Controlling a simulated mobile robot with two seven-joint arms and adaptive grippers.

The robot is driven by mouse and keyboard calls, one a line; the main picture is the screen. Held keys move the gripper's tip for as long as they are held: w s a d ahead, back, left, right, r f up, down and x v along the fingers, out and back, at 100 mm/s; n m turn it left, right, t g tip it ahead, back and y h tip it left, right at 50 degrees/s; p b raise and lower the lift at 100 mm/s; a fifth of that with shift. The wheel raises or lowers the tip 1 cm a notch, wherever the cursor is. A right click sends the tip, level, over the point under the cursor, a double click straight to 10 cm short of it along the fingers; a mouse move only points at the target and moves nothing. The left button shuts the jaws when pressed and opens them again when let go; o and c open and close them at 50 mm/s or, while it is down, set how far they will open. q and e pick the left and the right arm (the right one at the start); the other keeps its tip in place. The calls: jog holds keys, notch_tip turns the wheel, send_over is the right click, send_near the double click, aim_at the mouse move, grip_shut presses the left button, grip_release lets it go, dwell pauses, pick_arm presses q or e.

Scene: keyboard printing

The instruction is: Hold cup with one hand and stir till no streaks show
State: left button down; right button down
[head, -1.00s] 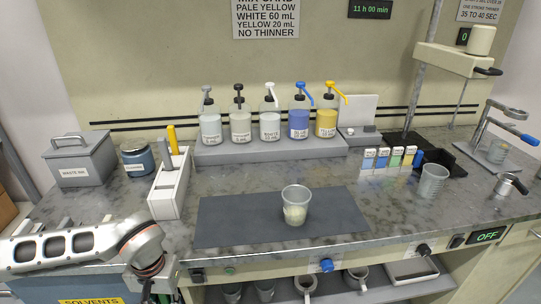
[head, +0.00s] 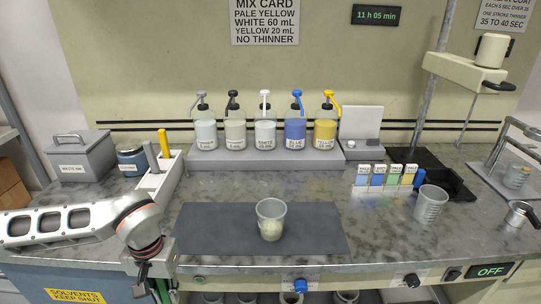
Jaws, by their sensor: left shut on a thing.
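A clear plastic cup (head: 271,219) stands upright on the dark mat (head: 205,235), with pale yellowish-white paint in its lower part. Whether streaks show in the paint is too small to tell. My left gripper (head: 148,284) hangs at the bench's front edge, to the left of and nearer than the cup, apart from it. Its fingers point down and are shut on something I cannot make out. A pale holder (head: 158,190) with a grey and a yellow handle standing in it is at the left. My right gripper is not in view.
Pump bottles (head: 265,130) stand on a raised grey shelf behind the mat. A second clear cup (head: 430,204) and colour sample cards (head: 385,176) are at the right. A grey waste bin (head: 80,156) and a blue jar (head: 131,160) are at the left.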

pick_arm(q)
notch_tip(320, 180, up, 11)
jog(key=w, duration=0.2)
